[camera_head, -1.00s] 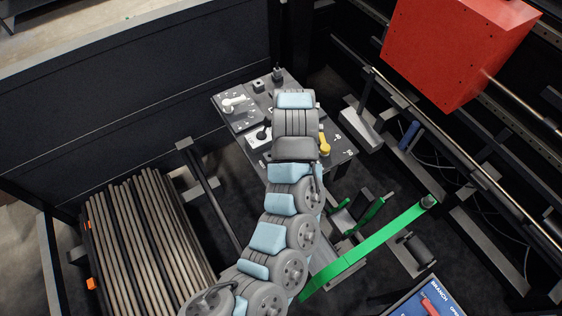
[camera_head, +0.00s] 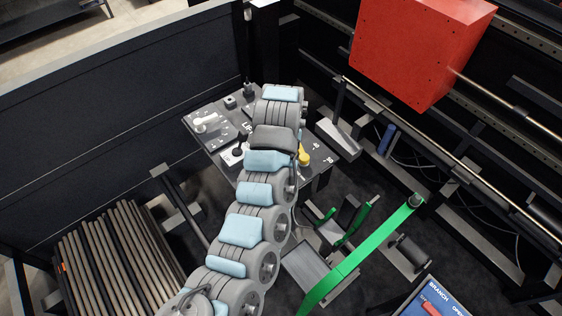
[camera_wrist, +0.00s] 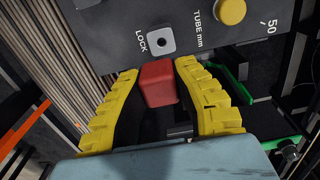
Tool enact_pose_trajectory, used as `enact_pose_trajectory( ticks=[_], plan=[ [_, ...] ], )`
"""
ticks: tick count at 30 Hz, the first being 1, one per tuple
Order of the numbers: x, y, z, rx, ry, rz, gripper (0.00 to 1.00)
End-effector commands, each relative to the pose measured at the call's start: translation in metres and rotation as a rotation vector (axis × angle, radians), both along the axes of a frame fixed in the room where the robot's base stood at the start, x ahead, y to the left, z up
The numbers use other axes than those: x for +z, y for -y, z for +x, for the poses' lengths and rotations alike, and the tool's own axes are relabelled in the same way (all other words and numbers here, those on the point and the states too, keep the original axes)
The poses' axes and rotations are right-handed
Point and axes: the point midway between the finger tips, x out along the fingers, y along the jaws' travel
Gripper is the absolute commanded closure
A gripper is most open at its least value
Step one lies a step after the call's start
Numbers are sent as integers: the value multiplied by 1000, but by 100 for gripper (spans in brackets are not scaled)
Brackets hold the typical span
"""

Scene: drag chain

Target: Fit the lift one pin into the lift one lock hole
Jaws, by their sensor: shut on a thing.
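In the wrist view, my gripper (camera_wrist: 158,72) has its yellow ridged fingers closed on a red block (camera_wrist: 158,84), which I take to be the lift one pin. Its shaft cannot be made out. The lock hole (camera_wrist: 162,40) is a dark round opening in a light square plate beside the word LOCK, on a grey panel. It lies just beyond the red block in the picture, and a strip of panel shows between them. I cannot tell the depth gap. In the head view, my arm hides the gripper, the pin and the hole.
The grey control panel (camera_head: 322,162) carries a yellow knob (camera_head: 304,158) and a white handle (camera_head: 207,123). A green bar (camera_head: 365,258) stands at the lower right. A red box (camera_head: 415,50) is at the upper right. A bundle of tubes (camera_head: 115,255) lies at the lower left.

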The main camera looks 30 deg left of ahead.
Motion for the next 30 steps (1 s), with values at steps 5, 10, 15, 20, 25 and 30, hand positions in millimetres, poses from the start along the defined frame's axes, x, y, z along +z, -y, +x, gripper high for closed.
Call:
enact_pose_trajectory(
  ticks=[5, 10, 15, 20, 25, 30],
  plan=[
    [-1, 1, 1, 1, 0, -1, 100],
    [-1, 1, 2, 0, 0, -1, 100],
    [-1, 1, 2, 0, 0, -1, 100],
    [-5, 1, 1, 0, 0, -1, 100],
    [-15, 1, 1, 0, -2, -2, 100],
    [-27, 1, 2, -1, 1, -1, 100]
  ],
)
